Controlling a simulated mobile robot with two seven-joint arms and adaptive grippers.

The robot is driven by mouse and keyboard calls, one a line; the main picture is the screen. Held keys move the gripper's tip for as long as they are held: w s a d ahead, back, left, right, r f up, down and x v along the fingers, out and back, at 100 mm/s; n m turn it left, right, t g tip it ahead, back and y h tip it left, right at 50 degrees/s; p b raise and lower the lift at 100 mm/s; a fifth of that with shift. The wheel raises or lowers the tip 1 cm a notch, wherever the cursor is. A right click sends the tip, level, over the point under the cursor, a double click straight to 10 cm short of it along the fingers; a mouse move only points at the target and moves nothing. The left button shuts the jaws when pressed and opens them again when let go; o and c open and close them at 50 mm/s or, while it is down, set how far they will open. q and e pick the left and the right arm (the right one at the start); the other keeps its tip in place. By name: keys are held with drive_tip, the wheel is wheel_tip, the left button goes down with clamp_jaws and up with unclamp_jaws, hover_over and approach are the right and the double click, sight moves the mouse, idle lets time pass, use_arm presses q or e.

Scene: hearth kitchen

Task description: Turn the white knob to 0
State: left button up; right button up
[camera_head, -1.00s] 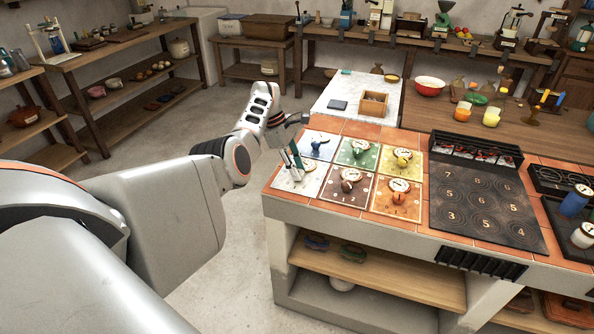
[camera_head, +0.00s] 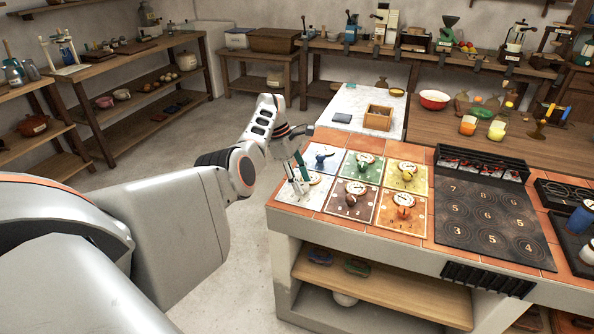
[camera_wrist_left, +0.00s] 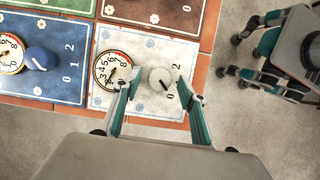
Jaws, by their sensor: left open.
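The white knob (camera_wrist_left: 160,80) sits on a white panel (camera_wrist_left: 130,53) beside a round dial (camera_wrist_left: 112,70). Its dark mark points to the lower right in the wrist view, towards the printed 0; the exact setting is hard to tell. My left gripper (camera_wrist_left: 160,82) is open, its teal fingers on either side of the knob, with gaps visible. In the head view my left gripper (camera_head: 299,178) points down over the white panel (camera_head: 289,194) at the counter's near left corner and partly hides the knob. My right gripper (camera_wrist_left: 245,58) appears at the wrist view's right, over the floor.
A blue knob (camera_head: 322,160) stands on the panel behind. Green, brown, yellow and orange panels with knobs, such as the brown knob (camera_head: 351,199), lie to the right. A black hob (camera_head: 490,222) is farther right. Open floor lies left of the counter.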

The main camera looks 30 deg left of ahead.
use_arm(q)
drive_tip(key=w+v, duration=0.1)
drive_tip(key=v, duration=1)
drive_tip(key=shift+s+r, duration=0.15)
drive_tip(key=shift+s, duration=0.35)
drive_tip(key=shift+a, duration=0.1)
